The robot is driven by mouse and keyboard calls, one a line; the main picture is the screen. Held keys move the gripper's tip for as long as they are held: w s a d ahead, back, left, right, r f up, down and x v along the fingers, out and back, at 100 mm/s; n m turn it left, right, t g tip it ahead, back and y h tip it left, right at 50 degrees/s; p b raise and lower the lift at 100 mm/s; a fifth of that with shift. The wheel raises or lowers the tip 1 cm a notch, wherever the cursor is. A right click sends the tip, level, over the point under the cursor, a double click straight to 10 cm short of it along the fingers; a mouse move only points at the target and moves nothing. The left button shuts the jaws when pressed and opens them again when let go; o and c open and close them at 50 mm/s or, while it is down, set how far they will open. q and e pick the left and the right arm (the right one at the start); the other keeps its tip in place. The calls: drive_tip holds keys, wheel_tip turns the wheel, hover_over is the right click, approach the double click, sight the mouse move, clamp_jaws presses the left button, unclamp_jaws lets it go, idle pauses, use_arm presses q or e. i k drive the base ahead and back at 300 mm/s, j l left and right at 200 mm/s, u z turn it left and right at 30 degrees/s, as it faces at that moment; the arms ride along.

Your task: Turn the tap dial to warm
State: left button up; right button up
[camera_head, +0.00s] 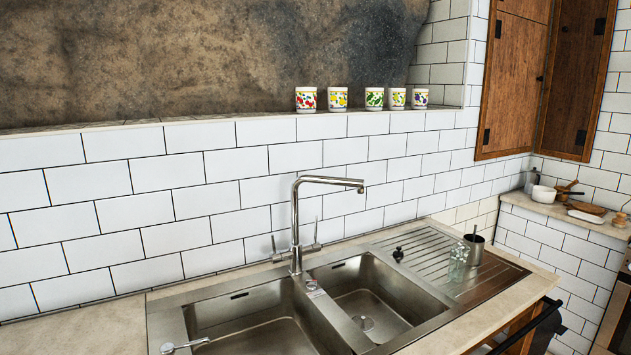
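A chrome tap (296,218) stands behind the double sink, its spout reaching to the right over the right basin. It has a small lever handle on each side of its base, a left handle (275,248) and a right handle (316,236). Both look roughly upright. No dial markings can be read at this size. Neither of my grippers is in view.
The steel sink has a left basin (250,322), a right basin (375,300) and a ribbed drainboard (435,258). A glass bottle (458,262) and a dark cup (473,249) stand on the drainboard. Several patterned cups line the ledge (230,121) above.

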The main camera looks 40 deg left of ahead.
sight(310, 285)
drive_tip(key=u, duration=1.05)
